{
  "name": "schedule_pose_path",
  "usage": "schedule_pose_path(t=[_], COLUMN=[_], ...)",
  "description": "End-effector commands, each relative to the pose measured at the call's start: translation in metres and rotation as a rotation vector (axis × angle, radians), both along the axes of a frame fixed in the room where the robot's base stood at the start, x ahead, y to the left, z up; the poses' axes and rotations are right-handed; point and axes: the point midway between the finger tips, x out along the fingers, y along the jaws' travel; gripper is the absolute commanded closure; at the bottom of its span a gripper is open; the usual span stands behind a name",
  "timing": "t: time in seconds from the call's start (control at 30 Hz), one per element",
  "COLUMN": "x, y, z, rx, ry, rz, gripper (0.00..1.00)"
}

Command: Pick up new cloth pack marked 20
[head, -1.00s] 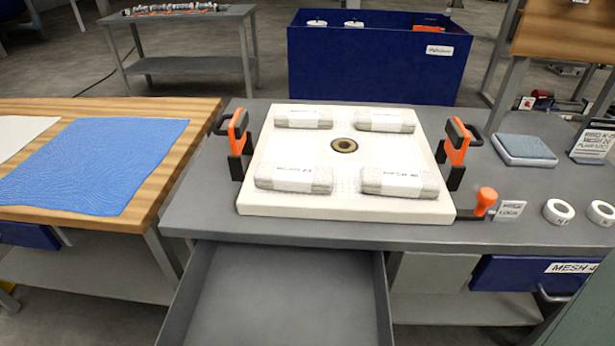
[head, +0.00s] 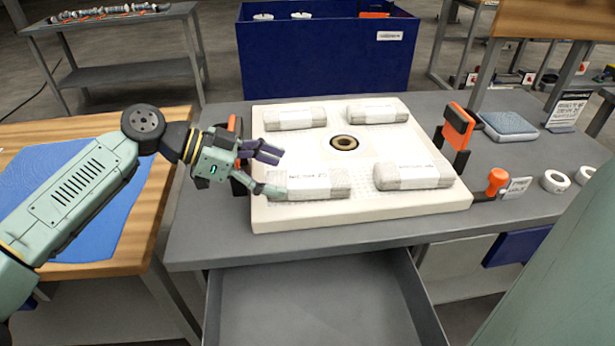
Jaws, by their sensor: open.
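Several white-wrapped cloth packs lie on a square pale plate (head: 300,218) with a central hole. The front-left pack (head: 320,182) carries a blurred label that seems to end in 20. The front-right pack (head: 412,175) has a label too small to read surely, as do the back-left pack (head: 295,118) and back-right pack (head: 378,110). My gripper (head: 271,169) is open at the plate's left side. Its fingers reach over the left end of the front-left pack, one finger low near its front edge. I cannot tell whether they touch it. No pack is held.
An orange-and-black clamp (head: 457,135) stands at the plate's right; the left clamp (head: 234,126) is partly behind my gripper. An open empty drawer (head: 320,300) juts out below. Blue cloth (head: 95,240) lies on the wooden table. A blue bin (head: 325,62) stands behind.

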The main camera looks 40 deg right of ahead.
Motion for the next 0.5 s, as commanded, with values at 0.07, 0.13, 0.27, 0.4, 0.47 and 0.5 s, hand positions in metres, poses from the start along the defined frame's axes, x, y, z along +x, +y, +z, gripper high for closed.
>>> schedule_pose_path(t=[0.07,0.13,0.27,0.4,0.47,0.5], x=[-0.004,-0.008,-0.014,-0.022,-0.026,-0.028], y=[-0.005,-0.011,-0.024,-0.044,-0.050,-0.054], z=[-0.005,-0.008,-0.011,-0.014,-0.020,-0.022], rx=[0.012,0.012,0.010,0.007,0.007,0.007], ry=[0.008,0.008,0.008,0.007,0.008,0.008], rz=[-0.002,-0.003,-0.004,-0.005,-0.003,-0.002], gripper=[0.22,0.22,0.22,0.22,0.22,0.22])
